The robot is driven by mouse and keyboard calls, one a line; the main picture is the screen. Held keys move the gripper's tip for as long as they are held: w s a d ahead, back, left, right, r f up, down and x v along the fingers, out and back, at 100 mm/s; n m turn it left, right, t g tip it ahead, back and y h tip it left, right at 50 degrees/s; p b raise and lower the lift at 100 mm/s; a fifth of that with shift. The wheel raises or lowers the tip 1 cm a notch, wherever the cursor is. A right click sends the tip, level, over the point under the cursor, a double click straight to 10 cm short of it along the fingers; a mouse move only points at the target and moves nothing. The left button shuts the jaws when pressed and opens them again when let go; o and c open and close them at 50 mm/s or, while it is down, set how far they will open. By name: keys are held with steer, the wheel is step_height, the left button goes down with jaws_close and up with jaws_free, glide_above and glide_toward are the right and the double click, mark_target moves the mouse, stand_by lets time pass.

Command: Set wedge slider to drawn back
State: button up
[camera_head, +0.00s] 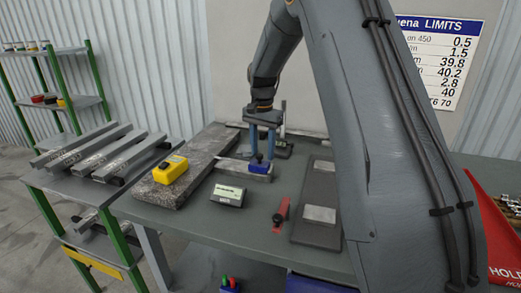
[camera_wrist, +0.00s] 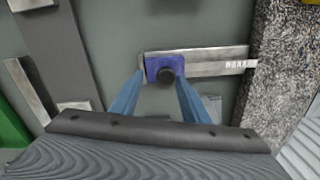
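The wedge slider is a small blue block (camera_head: 258,163) with a black knob, sitting on a flat steel wedge bar (camera_head: 232,167) on the table. In the wrist view the blue slider (camera_wrist: 156,63) is at the left end of the bar (camera_wrist: 212,62); marks show at the bar's right end. My gripper (camera_head: 262,153) points down over the slider. Its two blue fingers (camera_wrist: 160,76) are apart, one on each side of the knob, in the wrist view. Nothing appears clamped. Whether the fingertips touch the slider cannot be told.
A speckled stone slab (camera_head: 190,178) carries a yellow device (camera_head: 170,169). A grey labelled box (camera_head: 228,194), a red-handled tool (camera_head: 281,211) and a dark plate (camera_head: 316,190) with metal blocks lie nearby. A red bin (camera_head: 490,235) stands right. Bare table surrounds the bar's front.

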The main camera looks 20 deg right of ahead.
mark_target(261, 155)
steer(key=shift+a, duration=0.25)
steer(key=shift+w+r, duration=0.1)
steer(key=shift+r, duration=0.2)
step_height(261, 155, up, 7)
steer(key=shift+r+b, duration=0.1)
steer(key=shift+b, duration=1)
